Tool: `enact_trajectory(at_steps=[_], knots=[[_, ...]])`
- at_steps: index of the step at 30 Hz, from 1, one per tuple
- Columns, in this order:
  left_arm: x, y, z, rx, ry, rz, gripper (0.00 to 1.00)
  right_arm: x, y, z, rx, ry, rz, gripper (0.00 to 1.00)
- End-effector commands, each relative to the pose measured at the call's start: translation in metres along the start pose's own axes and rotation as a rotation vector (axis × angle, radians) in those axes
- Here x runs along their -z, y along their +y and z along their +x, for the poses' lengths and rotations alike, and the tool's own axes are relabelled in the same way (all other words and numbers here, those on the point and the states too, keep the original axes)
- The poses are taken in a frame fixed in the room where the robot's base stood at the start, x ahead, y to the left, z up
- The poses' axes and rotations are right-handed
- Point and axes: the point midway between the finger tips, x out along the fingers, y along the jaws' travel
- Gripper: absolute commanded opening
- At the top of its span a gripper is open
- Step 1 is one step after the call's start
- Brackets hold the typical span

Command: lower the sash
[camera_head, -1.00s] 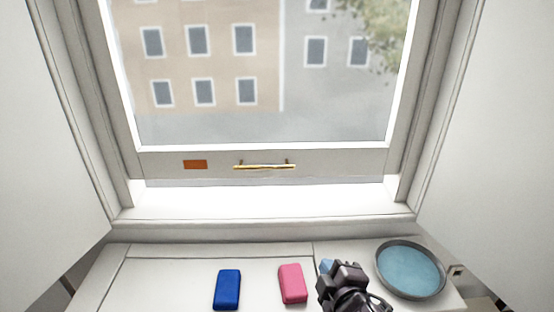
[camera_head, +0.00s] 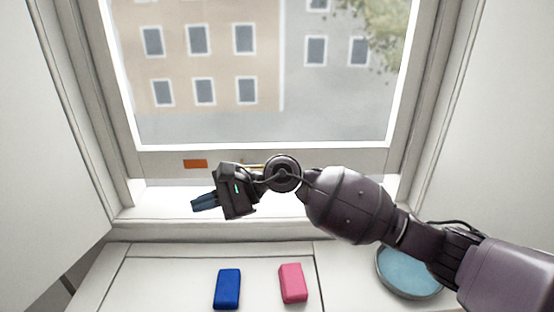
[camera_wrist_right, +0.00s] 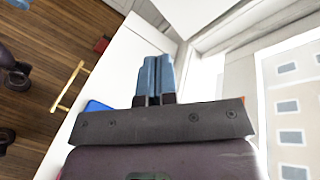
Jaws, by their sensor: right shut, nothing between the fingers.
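The window sash (camera_head: 150,163) is a pale frame with a pane. It is raised a little, with a bright gap between its bottom rail and the sill (camera_head: 150,206). A brass handle (camera_head: 250,166) sits on the bottom rail and is mostly hidden behind my right arm. My right gripper (camera_head: 196,203) has blue fingers, shut and empty. It points left in front of the gap, below an orange patch (camera_head: 195,163) on the rail. The fingers also show side by side in the right wrist view (camera_wrist_right: 153,78). My left gripper is not in view.
A blue block (camera_head: 228,289) and a pink block (camera_head: 293,283) lie on the white surface below the sill. A round teal dish (camera_head: 405,275) is at the right, partly behind my arm. White panels flank the window. The right wrist view shows a wooden floor (camera_wrist_right: 50,55) and a brass bar (camera_wrist_right: 68,88).

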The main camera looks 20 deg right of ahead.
Motion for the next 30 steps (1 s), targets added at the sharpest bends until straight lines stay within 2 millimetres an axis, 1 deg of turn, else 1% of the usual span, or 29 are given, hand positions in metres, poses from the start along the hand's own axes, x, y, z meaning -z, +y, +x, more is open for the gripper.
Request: enact_trajectory(at_steps=[1,2,5,8,9,13,15,18,21,23,26,30], knots=[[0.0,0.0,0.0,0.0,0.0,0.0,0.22,0.009,-0.009,-0.005,-0.08,0.075,-0.114,0.0],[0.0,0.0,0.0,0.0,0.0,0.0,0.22,0.015,-0.012,-0.008,-0.131,0.119,-0.177,0.0],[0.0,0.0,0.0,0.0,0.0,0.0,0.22,0.036,-0.027,-0.027,-0.303,0.268,-0.373,0.0],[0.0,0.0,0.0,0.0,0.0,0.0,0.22,0.056,-0.049,-0.056,-0.481,0.422,-0.54,0.0],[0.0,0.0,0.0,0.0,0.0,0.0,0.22,0.062,-0.059,-0.07,-0.553,0.485,-0.597,0.0],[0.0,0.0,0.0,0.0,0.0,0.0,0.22,0.074,-0.094,-0.12,-0.772,0.671,-0.727,0.0],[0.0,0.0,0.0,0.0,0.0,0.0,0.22,0.076,-0.11,-0.145,-0.87,0.753,-0.763,0.0],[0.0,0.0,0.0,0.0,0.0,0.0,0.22,0.074,-0.128,-0.172,-0.972,0.835,-0.787,0.0],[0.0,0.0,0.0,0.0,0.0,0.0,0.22,0.072,-0.136,-0.187,-1.029,0.879,-0.793,0.0],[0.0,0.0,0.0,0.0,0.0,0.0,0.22,0.073,-0.138,-0.191,-1.046,0.888,-0.794,0.0],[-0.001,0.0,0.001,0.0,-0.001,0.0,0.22,0.079,-0.136,-0.191,-1.053,0.891,-0.794,0.0],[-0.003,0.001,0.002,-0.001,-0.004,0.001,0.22,0.095,-0.128,-0.186,-1.052,0.888,-0.789,0.0]])
